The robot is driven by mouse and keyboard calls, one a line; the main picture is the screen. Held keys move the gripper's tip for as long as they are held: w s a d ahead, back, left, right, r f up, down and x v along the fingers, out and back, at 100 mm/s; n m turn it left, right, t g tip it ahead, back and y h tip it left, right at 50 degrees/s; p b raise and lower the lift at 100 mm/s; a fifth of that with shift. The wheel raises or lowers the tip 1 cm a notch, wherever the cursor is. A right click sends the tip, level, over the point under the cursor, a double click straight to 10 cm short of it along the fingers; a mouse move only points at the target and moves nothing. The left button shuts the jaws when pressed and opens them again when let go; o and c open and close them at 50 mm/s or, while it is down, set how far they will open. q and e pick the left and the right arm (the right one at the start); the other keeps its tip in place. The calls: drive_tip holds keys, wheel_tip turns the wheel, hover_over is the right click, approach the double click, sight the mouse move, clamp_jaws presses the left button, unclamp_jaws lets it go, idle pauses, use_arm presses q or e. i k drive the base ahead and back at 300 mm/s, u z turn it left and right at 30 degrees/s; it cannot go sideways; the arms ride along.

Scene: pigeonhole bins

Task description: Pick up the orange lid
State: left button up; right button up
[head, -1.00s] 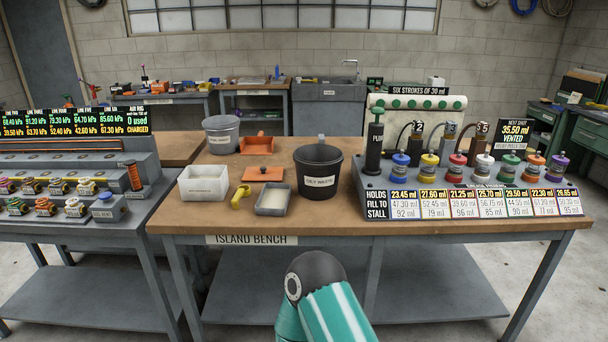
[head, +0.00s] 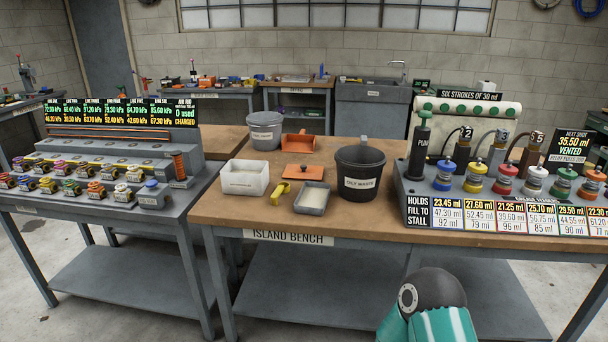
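The orange lid (head: 304,172) is a flat orange square with a small dark knob on top. It lies on the wooden top of the island bench (head: 222,207), between the white bin and the black waste bucket, behind the grey tray. Neither gripper shows in the head view. Only a teal and black link of one of my arms shows at the bottom right, in front of the bench and well short of the lid.
Around the lid stand a white bin (head: 245,178), a yellow object (head: 281,193), a grey tray (head: 313,197), a black oil waste bucket (head: 361,172), an orange scoop (head: 299,141) and a grey bucket (head: 265,130). A pump rack (head: 420,190) fills the right. Wood is bare at front left.

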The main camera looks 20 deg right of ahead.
sight(303, 172)
drive_tip(key=z, duration=0.05)
drive_tip(key=i, duration=1)
drive_tip(key=u, duration=0.05)
